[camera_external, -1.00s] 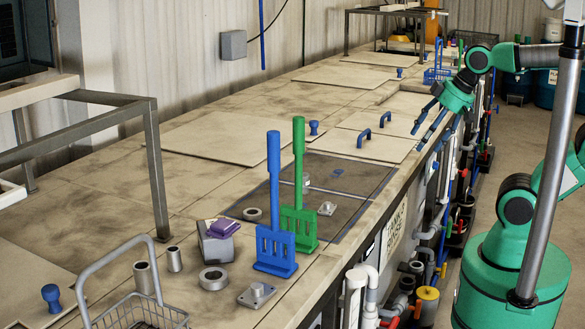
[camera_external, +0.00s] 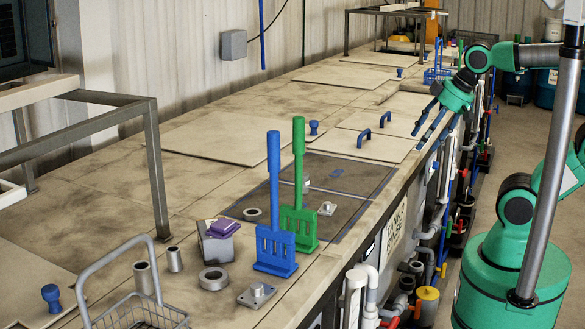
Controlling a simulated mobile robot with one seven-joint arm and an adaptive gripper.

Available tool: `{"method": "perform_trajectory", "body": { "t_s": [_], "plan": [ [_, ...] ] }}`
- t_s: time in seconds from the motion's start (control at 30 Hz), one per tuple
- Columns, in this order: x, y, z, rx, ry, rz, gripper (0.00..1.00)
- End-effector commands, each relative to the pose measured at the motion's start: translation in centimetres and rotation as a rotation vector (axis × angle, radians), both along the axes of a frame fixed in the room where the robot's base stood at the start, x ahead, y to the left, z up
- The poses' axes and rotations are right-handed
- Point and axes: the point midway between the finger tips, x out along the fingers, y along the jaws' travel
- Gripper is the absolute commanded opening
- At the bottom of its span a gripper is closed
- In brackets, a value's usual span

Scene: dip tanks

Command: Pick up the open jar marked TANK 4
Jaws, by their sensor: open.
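My gripper (camera_external: 417,141) is open and empty, its two blue fingers pointing down and left over the front edge of the pale lids. I cannot make out a jar marked TANK 4, and no such marking is readable. A small pale metallic thing (camera_external: 306,185) stands on the dark panel just right of the green handle, well left of my gripper. It is too small to identify.
A blue rack (camera_external: 275,255) and a green rack (camera_external: 303,228) with upright handles stand near the front edge. A lid with blue handles (camera_external: 375,145) lies left of my gripper. A wire basket (camera_external: 140,312) is at the front; pipes run below the edge.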

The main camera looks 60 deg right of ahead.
Motion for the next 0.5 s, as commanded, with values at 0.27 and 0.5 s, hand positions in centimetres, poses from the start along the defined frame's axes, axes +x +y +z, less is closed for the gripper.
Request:
{"method": "perform_trajectory", "body": {
  "t_s": [0.27,0.5],
  "plan": [
    [2.9,0.0,1.7,-0.003,0.04,0.008,0.53],
    [8.4,0.1,3.6,-0.008,0.11,0.022,0.53]
  ]
}}
